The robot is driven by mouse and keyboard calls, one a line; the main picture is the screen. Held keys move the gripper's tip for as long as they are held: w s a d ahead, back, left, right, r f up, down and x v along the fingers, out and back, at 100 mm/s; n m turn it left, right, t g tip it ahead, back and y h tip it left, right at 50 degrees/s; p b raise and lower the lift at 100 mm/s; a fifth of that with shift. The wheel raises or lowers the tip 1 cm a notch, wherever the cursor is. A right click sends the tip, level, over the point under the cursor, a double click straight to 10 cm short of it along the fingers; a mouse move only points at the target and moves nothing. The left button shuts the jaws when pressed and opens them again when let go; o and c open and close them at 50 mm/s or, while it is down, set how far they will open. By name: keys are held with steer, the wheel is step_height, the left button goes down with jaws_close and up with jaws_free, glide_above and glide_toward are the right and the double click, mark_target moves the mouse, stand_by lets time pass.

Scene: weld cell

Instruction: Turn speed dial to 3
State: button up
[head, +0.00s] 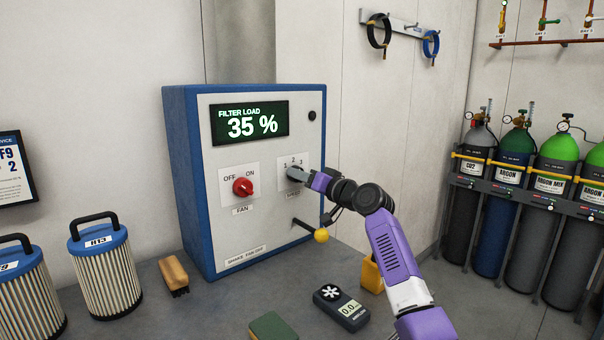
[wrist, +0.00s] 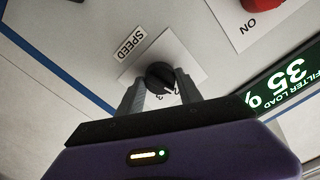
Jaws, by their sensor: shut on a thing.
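The speed dial (wrist: 157,73) is a black round knob on a white plate marked SPEED, with small numbers along one side. In the wrist view its white pointer mark seems to lie near the 2, but I cannot tell the exact setting. My gripper (wrist: 160,84) has one finger on each side of the knob and is shut on it. In the head view my gripper (head: 298,175) reaches the plate from the right and hides most of the knob. The numbers 2 and 3 show above it.
The blue control box (head: 185,180) also carries a red fan switch (head: 242,187) and a display (head: 249,122) reading filter load 35 %. A yellow-ended lever (head: 321,236) sticks out below my gripper. A brush (head: 174,275), a meter (head: 340,306) and filters (head: 106,272) stand on the bench.

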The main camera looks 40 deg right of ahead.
steer(key=shift+m+p, duration=3.55)
steer(key=shift+m, duration=2.35)
steer(key=shift+f, duration=0.1)
steer(key=o, duration=1.4)
steer(key=shift+c, duration=0.2)
steer(key=s, duration=0.8)
steer(key=shift+d+b, duration=0.15)
steer(key=shift+b, duration=0.2)
